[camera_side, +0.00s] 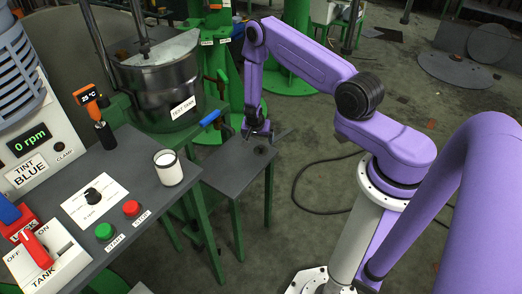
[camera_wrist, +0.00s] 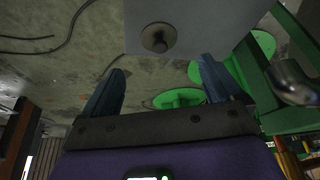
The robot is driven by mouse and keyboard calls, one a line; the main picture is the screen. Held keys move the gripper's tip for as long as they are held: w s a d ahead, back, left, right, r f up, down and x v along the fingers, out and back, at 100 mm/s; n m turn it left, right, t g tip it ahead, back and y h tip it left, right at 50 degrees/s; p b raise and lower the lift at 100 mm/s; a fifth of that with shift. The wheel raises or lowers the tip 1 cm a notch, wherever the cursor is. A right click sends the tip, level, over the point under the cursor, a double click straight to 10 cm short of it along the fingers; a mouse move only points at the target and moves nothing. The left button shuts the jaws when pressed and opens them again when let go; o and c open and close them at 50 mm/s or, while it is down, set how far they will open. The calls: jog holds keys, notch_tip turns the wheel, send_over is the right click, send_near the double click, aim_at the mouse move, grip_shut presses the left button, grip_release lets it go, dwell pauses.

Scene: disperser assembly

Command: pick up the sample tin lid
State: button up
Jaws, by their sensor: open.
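The sample tin lid (camera_side: 261,150) appears as a small dark round piece on the small grey side table (camera_side: 228,178). In the wrist view the lid (camera_wrist: 158,38) is a round disc with a darker centre, lying on the light grey tabletop (camera_wrist: 200,20). My gripper (camera_side: 259,134) is above this table, close to the lid in the side view. In the wrist view my gripper (camera_wrist: 161,66) has its two fingers wide apart with nothing between them. The lid lies beyond the fingertips, roughly centred between them. The exact height of the fingers above the table is hard to tell.
A metal tank (camera_side: 160,85) with a blue-handled lever (camera_side: 210,118) stands behind the side table. A cable (camera_side: 300,195) lies on the open floor to the right.

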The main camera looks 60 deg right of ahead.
aim_at(261, 147)
jog(key=shift+x, duration=4.6)
jog(key=shift+c, duration=0.2)
jog(key=c, duration=1.3)
jog(key=shift+r, duration=0.15)
